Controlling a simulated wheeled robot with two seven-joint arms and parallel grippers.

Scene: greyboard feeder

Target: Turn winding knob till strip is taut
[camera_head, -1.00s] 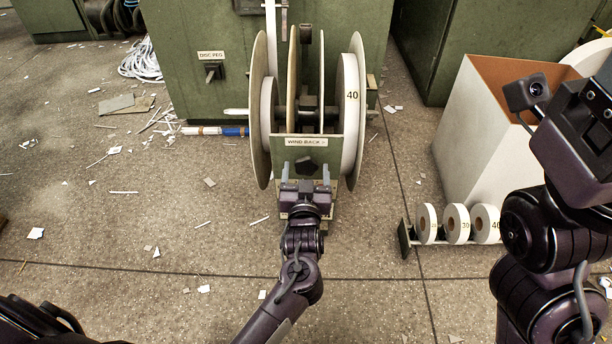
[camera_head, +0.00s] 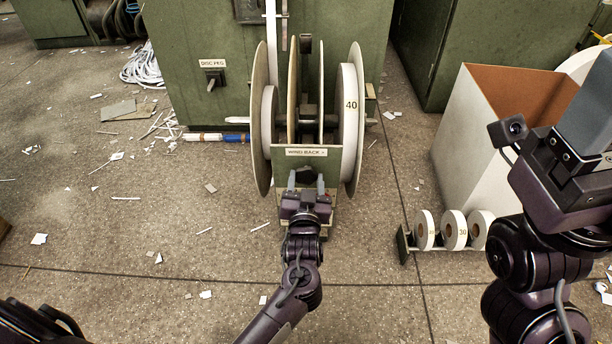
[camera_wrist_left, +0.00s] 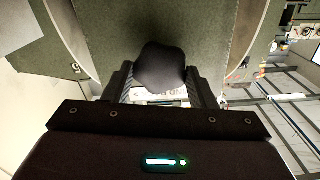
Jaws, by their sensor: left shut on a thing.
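The winding knob (camera_wrist_left: 160,68) is a dark rounded lobe on the green front plate of the wind rack (camera_head: 290,168). My left gripper (camera_head: 306,180) is shut on it, with one finger on each side in the left wrist view. In the head view the gripper mostly hides the knob. The white strip (camera_head: 270,22) runs down from the green machine to the left part of the reel. I cannot tell how tight it is. My right gripper, at the right edge, does not show its fingertips clearly.
A small rack with several white rolls (camera_head: 454,230) stands on the floor at right. Behind it is a white bin (camera_head: 470,140). A labelled disc peg (camera_head: 212,78) is on the green machine. Paper scraps litter the otherwise open floor at left.

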